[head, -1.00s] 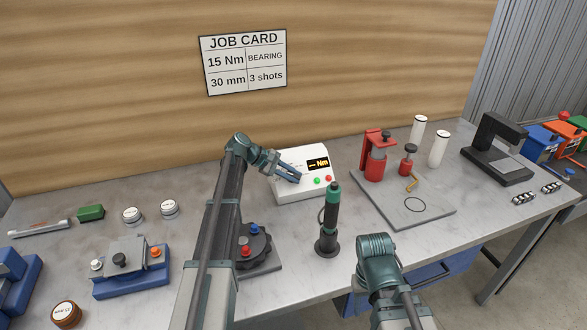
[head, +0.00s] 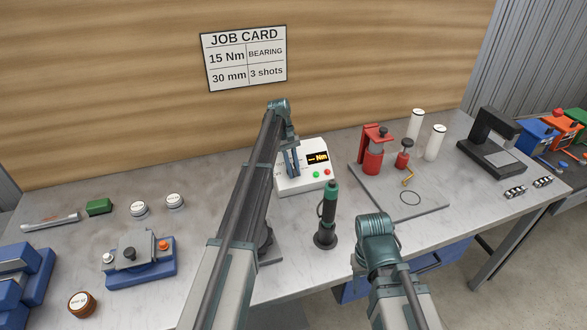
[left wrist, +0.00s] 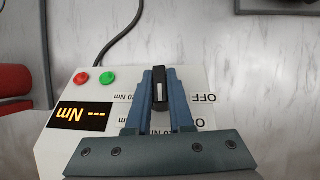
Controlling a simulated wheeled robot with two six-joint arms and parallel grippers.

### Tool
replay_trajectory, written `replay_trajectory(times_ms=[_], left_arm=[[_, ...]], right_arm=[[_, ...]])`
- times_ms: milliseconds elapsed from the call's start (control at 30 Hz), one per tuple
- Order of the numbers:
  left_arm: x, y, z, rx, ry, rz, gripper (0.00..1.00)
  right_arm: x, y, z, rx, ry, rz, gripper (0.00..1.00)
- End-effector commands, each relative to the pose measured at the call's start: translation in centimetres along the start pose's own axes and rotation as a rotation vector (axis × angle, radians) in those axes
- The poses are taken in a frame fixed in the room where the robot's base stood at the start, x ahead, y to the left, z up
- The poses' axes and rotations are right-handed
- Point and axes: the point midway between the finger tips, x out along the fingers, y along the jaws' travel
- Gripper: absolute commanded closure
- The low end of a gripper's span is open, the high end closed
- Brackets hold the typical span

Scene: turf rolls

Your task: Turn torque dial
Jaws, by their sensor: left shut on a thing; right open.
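The white torque controller (head: 291,187) stands on the bench below the job card. Its amber display (head: 318,157) reads dashes and "Nm". In the left wrist view the black dial knob (left wrist: 160,88) sits upright between the blue fingers of my left gripper (left wrist: 160,76). The gripper is shut on the knob. In the head view my left gripper (head: 291,163) reaches down over the controller. My right arm shows at the lower right, but its fingers do not.
The job card (head: 245,58) reads 15 Nm, bearing, 30 mm, 3 shots. A green-black driver (head: 327,215) stands just in front of the controller. A red press (head: 372,152) stands on a grey plate to the right. A blue fixture (head: 140,276) lies at the left.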

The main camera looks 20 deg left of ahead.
Motion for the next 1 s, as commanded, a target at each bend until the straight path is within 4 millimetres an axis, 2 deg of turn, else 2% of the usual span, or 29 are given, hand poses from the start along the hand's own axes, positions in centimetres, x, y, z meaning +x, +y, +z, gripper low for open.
replay_trajectory(times_ms=[367, 967, 1000], left_arm=[[0.11, -0.03, 0.12, 0.061, 0.002, -0.150, 1.00], [0.08, -0.06, 0.18, 0.071, 0.002, -0.175, 1.00], [0.07, -0.06, 0.18, 0.071, 0.002, -0.175, 0.73]], right_arm=[[0.00, 0.00, 0.00, 0.000, 0.000, 0.000, 0.50], [-0.02, 0.00, 0.00, 0.000, 0.000, 0.000, 0.50], [-0.02, 0.00, 0.00, 0.000, 0.000, 0.000, 0.50]])
